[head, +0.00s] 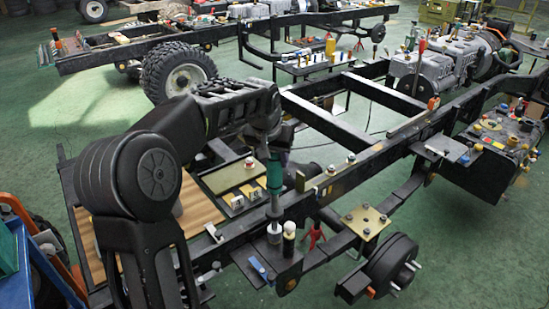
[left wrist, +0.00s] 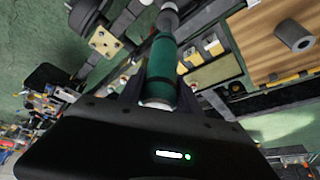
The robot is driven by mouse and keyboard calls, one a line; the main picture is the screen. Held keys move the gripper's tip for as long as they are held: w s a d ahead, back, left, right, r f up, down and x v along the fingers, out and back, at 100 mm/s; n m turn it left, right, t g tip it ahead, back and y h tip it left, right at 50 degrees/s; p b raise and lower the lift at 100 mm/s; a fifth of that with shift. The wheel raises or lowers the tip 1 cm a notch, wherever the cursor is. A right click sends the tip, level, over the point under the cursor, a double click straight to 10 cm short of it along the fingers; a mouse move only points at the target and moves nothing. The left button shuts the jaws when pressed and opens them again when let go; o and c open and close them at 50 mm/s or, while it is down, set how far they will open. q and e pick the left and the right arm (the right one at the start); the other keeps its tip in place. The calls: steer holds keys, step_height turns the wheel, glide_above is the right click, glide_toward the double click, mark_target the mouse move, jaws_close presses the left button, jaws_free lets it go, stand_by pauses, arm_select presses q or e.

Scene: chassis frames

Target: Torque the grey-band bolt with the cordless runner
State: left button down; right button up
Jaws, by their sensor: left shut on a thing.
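The cordless runner (head: 274,172) has a teal body and a grey shaft and stands about upright. My left gripper (head: 267,140) is shut on it from above. The runner's lower end meets a grey cylinder (head: 275,233) on a small black side shelf; I cannot tell whether it rests in it. In the left wrist view the runner (left wrist: 161,70) runs away between the fingers of my left gripper (left wrist: 160,92). A tan plate (head: 366,221) with several bolts lies to the right; it also shows in the left wrist view (left wrist: 104,43). The bolts' band colours are too small to tell.
The black chassis rails (head: 335,183) run past the runner. A wheel hub (head: 392,264) sits below the tan plate. Green floor (head: 480,240) is free at the right.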

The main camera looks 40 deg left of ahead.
arm_select(q)
steer(key=shift+f+b, duration=0.65)
steer(key=shift+f, duration=0.15)
stand_by(1.4)
steer(key=shift+s+f, duration=0.15)
steer(key=shift+f, duration=0.15)
stand_by(1.8)
steer(key=shift+r, duration=0.1)
stand_by(0.5)
steer(key=shift+r+p, duration=1.2)
steer(key=shift+r, duration=0.5)
steer(key=shift+w, duration=0.2)
steer(key=shift+r+p, duration=1.95)
steer(key=shift+r, duration=0.55)
